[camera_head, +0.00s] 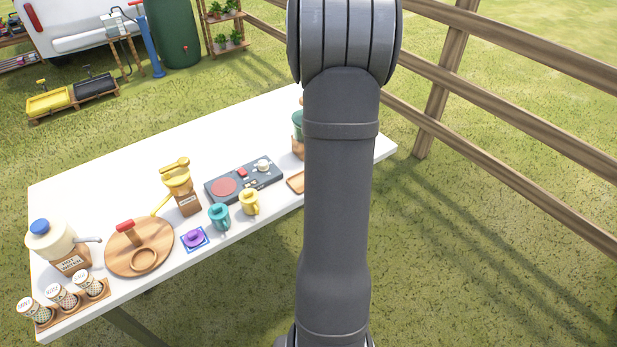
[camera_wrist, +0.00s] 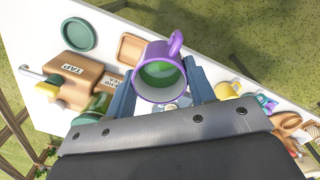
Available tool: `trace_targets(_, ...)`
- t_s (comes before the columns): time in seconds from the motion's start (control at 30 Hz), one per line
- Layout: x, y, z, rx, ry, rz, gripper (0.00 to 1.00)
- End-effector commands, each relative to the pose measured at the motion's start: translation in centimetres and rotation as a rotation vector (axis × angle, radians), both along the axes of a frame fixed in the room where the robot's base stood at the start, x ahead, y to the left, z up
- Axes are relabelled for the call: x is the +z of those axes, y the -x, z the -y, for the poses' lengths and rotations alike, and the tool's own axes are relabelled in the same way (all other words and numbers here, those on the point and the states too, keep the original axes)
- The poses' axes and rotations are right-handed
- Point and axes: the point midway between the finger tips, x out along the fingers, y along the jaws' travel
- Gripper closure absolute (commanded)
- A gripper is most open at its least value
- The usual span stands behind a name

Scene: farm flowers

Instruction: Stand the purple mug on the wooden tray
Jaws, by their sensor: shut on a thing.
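In the wrist view the purple mug (camera_wrist: 160,84), green inside with a purple handle at the top, is between the fingers of my gripper (camera_wrist: 161,98), which is shut on it. Its open mouth faces the camera. A small wooden tray (camera_wrist: 130,48) with a raised rim lies on the white table just left of the mug; the mug may cover part of its right edge. In the head view only the left end of the tray (camera_head: 295,182) shows. My arm hides the rest, along with the gripper and mug.
A wooden box labelled TAP (camera_wrist: 74,72) and a round green mat (camera_wrist: 78,34) lie left of the tray. The yellow mug (camera_head: 249,202), teal mug (camera_head: 219,216) and dark hob (camera_head: 243,180) stand left of my arm. The table's back left is clear.

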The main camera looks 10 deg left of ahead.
Motion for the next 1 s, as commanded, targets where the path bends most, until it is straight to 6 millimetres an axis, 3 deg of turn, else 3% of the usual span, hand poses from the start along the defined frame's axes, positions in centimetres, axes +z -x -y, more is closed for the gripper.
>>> trace_targets(0.03, -0.1, 0.0, 1.5, -0.006, 0.001, -0.003, 0.78)
trace_targets(0.13, -0.3, 0.0, 3.6, -0.007, 0.002, -0.007, 0.78)
trace_targets(0.3, -0.8, -0.1, 4.5, -0.002, 0.004, -0.010, 0.78)
trace_targets(0.73, -6.1, -2.9, -4.0, 0.002, 0.004, -0.012, 0.78)
trace_targets(1.0, -7.6, -3.6, -6.1, -0.003, 0.004, -0.010, 0.78)
